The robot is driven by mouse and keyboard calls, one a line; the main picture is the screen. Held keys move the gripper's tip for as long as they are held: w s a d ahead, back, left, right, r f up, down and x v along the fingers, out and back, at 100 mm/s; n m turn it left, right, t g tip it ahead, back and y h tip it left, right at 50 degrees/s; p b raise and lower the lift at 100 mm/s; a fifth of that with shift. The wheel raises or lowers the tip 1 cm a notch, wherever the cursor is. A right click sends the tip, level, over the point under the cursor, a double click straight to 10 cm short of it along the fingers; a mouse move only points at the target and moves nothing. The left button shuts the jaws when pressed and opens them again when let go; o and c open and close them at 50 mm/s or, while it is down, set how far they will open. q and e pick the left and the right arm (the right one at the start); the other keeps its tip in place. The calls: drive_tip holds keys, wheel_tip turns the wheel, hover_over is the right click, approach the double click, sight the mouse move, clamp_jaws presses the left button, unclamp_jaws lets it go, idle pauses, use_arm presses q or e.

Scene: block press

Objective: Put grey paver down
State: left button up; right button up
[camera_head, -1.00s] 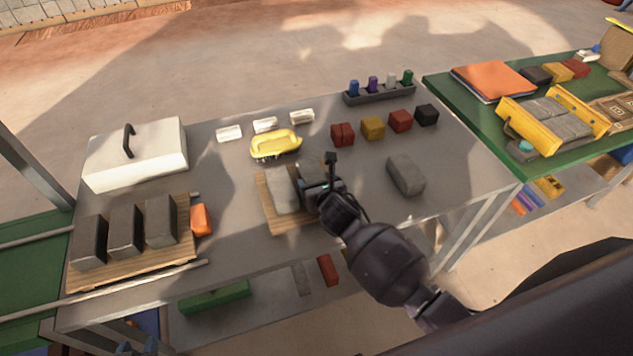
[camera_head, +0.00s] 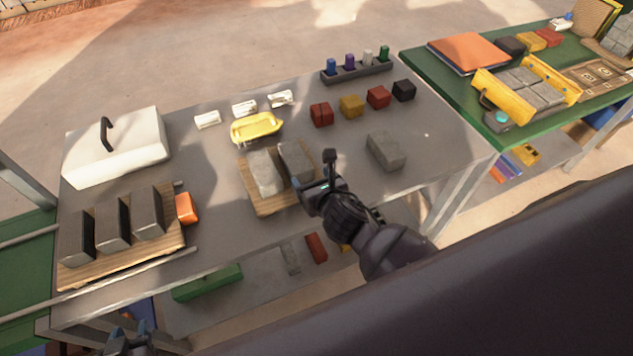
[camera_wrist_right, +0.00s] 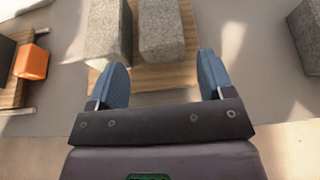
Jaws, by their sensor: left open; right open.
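Two grey pavers, a left one (camera_head: 265,172) and a right one (camera_head: 296,162), lie side by side on a small wooden board (camera_head: 268,205) at the middle of the table. They also show in the right wrist view, the left one (camera_wrist_right: 109,30) and the right one (camera_wrist_right: 162,30). My right gripper (camera_wrist_right: 165,80) is open and empty, just in front of the right paver and apart from it. A third grey paver (camera_head: 386,151) lies alone on the table to the right. My left gripper (camera_head: 130,335) is open at the bottom left edge, away from the pavers.
Several dark grey blocks stand on a wooden pallet (camera_head: 120,262) at the left, beside an orange block (camera_head: 186,208). A white lidded box (camera_head: 118,148), yellow tray (camera_head: 256,127) and coloured blocks (camera_head: 350,106) stand behind. Bare table lies around the lone paver.

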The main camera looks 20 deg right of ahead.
drive_tip(key=s+d+f+m, duration=0.2)
drive_tip(key=s+m, duration=0.3)
drive_tip(key=m, duration=0.6)
drive_tip(key=s+d+f+m+g, duration=0.1)
drive_tip(key=s+d+m, duration=0.4)
drive_tip(key=m, duration=0.7)
drive_tip(key=s+d+f+m, duration=0.2)
drive_tip(key=s+m, duration=0.5)
drive_tip(key=m, duration=0.5)
drive_tip(key=shift+s+d+f+g+h, duration=0.15)
drive_tip(key=shift+d+f+g+h, duration=0.2)
drive_tip(key=shift+d, duration=0.35)
